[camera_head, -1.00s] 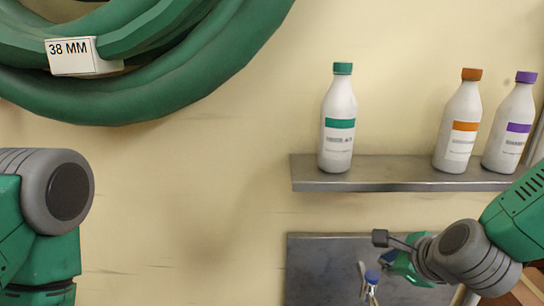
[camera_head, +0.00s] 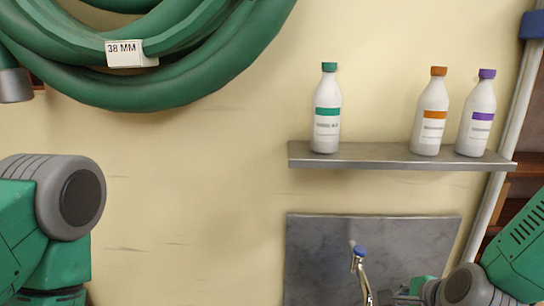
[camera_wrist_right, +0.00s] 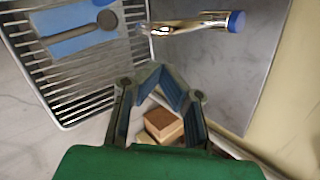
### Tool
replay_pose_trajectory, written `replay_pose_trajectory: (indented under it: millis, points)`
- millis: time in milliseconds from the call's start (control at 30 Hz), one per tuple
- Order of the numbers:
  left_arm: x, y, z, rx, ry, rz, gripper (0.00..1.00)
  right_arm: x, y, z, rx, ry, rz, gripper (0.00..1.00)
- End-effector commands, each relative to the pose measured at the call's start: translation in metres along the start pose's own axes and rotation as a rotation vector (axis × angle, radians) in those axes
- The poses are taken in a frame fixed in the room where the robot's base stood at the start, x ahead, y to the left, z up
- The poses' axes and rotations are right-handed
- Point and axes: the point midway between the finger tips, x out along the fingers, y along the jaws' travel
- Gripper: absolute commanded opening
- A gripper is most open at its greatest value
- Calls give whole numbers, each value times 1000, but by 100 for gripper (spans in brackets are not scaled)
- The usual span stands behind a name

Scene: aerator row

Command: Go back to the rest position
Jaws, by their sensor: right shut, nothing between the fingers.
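My right gripper (camera_wrist_right: 157,70) is shut and empty in the wrist view, its fingertips meeting below a metal tap with a blue end (camera_wrist_right: 200,23). The tap also shows in the head view (camera_head: 362,275), against a grey back panel (camera_head: 320,250). My right arm is at the bottom right of the head view, where its gripper is mostly cut off. My left arm is at the left edge of the head view. My left gripper is out of view.
A grey shelf (camera_head: 380,160) holds bottles with green (camera_head: 326,110), orange (camera_head: 430,112) and purple (camera_head: 477,113) caps. A green hose coil (camera_head: 200,70), labelled 38 MM, hangs at upper left. The wrist view shows a wire rack (camera_wrist_right: 60,90) and a brown block (camera_wrist_right: 163,124).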

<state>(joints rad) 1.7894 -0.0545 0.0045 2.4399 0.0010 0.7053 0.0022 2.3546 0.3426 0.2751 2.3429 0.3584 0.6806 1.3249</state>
Motion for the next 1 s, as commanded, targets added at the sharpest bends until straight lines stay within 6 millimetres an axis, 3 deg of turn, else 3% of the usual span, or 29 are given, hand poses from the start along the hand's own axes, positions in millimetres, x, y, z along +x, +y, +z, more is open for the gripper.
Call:
replay_pose_trajectory:
  millis: [267, 367, 500, 600, 700, 800, 1000]
  points:
    - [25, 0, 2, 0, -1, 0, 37, 38, 92, -43, -452, 40, 151, 0]
    - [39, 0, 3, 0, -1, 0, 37, 55, 145, -68, -711, 31, 250, 0]
    - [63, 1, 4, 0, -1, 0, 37, 70, 236, -111, -1182, -53, 430, 0]
    - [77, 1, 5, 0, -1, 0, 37, 70, 288, -138, -1477, -154, 537, 0]
    - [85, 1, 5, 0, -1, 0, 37, 66, 325, -156, -1690, -255, 609, 0]
    - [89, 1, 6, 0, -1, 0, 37, 61, 345, -166, -1816, -326, 646, 0]
    - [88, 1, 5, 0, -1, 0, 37, 59, 350, -169, -1871, -360, 657, 0]
